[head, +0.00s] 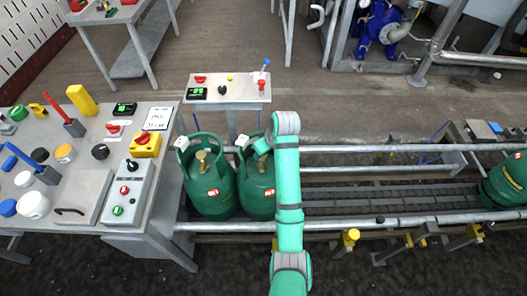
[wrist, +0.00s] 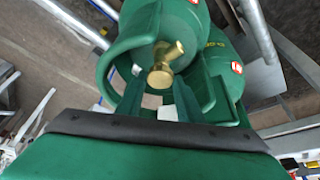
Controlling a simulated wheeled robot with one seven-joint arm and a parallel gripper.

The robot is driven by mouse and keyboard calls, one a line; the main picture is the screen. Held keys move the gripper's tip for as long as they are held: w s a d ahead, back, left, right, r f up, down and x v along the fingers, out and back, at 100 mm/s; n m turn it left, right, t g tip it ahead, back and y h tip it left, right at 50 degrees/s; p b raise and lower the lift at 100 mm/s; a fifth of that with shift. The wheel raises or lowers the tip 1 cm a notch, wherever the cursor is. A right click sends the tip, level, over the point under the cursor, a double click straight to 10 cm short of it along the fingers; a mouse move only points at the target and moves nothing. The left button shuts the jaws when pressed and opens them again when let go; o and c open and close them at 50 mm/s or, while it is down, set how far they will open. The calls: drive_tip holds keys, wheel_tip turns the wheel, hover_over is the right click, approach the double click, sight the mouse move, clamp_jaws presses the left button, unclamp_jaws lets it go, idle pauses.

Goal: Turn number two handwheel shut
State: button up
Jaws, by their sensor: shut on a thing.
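Two green gas cylinders stand side by side at the left end of the conveyor: the left one (head: 207,186) and the right one (head: 256,192). The left one shows a brass valve (head: 203,160) inside its collar. My arm covers part of the right cylinder and its valve. In the wrist view, a brass handwheel (wrist: 160,78) sits inside a green collar (wrist: 113,48). My gripper (wrist: 160,88) reaches into that collar from above, its two dark green fingers shut on the brass handwheel. No number is readable on either cylinder.
A control bench (head: 85,150) with buttons and loose items stands at left. A small panel (head: 228,88) stands behind the cylinders. The mid-conveyor is free.

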drive_tip(key=m, duration=0.2)
drive_tip(key=m+h, duration=0.1)
drive_tip(key=m+t+h, duration=0.1)
drive_tip(key=m, duration=0.1)
drive_tip(key=shift+s+a+m, duration=0.1)
drive_tip(key=shift+a+m, duration=0.2)
drive_tip(key=m+h, duration=0.2)
drive_tip(key=m, duration=0.2)
drive_tip(key=shift+a+m, duration=0.15)
drive_tip(key=shift+m, duration=0.55)
drive_tip(key=o, duration=1.1)
drive_tip(key=shift+c, duration=0.2)
drive_tip(key=v, duration=0.7)
drive_tip(key=shift+r, duration=0.3)
drive_tip(key=shift+a, duration=0.1)
